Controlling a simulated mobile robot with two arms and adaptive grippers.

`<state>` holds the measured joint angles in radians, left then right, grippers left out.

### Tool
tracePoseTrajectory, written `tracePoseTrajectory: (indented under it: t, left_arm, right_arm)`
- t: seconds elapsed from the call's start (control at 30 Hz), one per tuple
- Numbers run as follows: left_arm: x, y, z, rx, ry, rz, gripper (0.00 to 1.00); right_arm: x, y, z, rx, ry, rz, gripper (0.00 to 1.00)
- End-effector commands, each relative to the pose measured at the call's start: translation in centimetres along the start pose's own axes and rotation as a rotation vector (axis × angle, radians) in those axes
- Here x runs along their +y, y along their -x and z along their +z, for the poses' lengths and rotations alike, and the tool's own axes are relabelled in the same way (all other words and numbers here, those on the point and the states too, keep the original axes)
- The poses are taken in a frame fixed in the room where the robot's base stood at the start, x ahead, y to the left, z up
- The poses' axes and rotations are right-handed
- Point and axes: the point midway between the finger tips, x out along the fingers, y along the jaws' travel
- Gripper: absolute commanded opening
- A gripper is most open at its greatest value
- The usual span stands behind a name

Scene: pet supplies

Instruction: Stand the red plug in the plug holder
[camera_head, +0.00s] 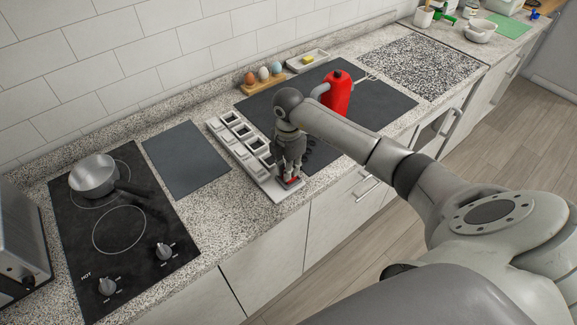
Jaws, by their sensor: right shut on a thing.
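The plug holder (214,125) is a long pale rack with a row of square, dark-edged sockets, lying on the counter. My right gripper (290,176) points down over the near right end of the rack. It is shut on the red plug (292,181), of which only a small red part shows between and below the fingers. The plug is at or just over the rack's end; whether it sits in a socket cannot be told, as the gripper hides that spot. My left gripper is not in view.
A red canister (336,94) stands on a dark mat (390,101) behind my right arm. An egg rack (264,78) and a soap dish (307,61) are at the wall. A hob (88,240) with a pan (94,174) is at left. A bare dark mat (185,158) lies between.

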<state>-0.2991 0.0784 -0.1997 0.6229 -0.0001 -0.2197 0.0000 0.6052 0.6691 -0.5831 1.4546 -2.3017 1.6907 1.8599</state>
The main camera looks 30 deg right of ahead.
Motion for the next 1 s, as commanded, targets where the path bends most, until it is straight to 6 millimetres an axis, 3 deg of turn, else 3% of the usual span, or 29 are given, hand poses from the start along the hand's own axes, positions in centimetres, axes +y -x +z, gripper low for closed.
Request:
tracePoseTrajectory:
  t: [0.13, 0.17, 0.33, 0.77, 1.0]
  left_arm:
    - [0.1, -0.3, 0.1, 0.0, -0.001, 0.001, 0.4]
    - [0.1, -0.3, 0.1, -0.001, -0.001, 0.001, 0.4]
    - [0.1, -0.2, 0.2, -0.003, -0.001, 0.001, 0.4]
    - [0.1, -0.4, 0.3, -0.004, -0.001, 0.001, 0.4]
    - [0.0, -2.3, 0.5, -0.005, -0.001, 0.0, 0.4]
  right_arm:
    - [0.0, -0.4, 0.0, 0.0, 0.0, 0.0, 0.0]
    - [0.0, -0.4, 0.0, 0.0, 0.0, 0.0, 0.15]
    - [0.0, -0.3, 0.0, 0.0, 0.0, 0.0, 0.35]
    - [0.1, 0.5, 0.0, -0.001, 0.0, 0.003, 0.35]
    - [0.1, 5.2, 0.1, -0.002, 0.001, 0.007, 0.35]
